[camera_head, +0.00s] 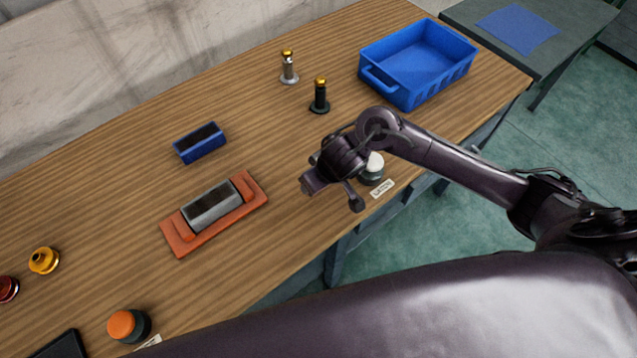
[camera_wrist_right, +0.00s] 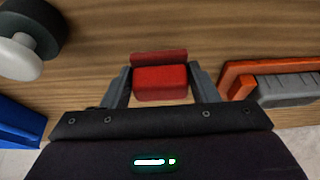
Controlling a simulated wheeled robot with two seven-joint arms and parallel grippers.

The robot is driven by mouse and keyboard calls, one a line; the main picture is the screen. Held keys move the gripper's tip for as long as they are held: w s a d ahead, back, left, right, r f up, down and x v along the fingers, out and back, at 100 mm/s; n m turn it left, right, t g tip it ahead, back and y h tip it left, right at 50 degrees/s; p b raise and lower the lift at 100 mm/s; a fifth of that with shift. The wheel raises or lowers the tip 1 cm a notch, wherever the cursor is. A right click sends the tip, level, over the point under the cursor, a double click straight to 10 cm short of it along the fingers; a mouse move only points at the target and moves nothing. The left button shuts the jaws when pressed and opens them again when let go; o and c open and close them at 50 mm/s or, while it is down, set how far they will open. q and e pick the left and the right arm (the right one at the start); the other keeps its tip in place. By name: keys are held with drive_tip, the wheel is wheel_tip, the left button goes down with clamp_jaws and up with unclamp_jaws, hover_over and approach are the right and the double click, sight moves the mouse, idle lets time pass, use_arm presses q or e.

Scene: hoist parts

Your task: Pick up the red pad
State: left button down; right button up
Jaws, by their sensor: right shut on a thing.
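The red pad (camera_wrist_right: 160,82) is a small red block with a raised back edge, seen in the right wrist view between the two grey fingers of my right gripper (camera_wrist_right: 161,88). The fingers are shut on its sides. In the head view my right gripper (camera_head: 333,193) is over the front part of the wooden table, and the red pad is hidden behind it. I cannot tell whether the pad touches the table. My left gripper is not in view.
A white-topped button (camera_head: 373,168) is close to the gripper's right. Two gold-topped posts (camera_head: 288,67) (camera_head: 320,97) and a blue bin (camera_head: 395,91) stand farther back.

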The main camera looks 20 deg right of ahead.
wheel_tip(320, 180, up, 16)
drive_tip(key=p, duration=0.7)
drive_tip(key=shift+f, duration=0.25)
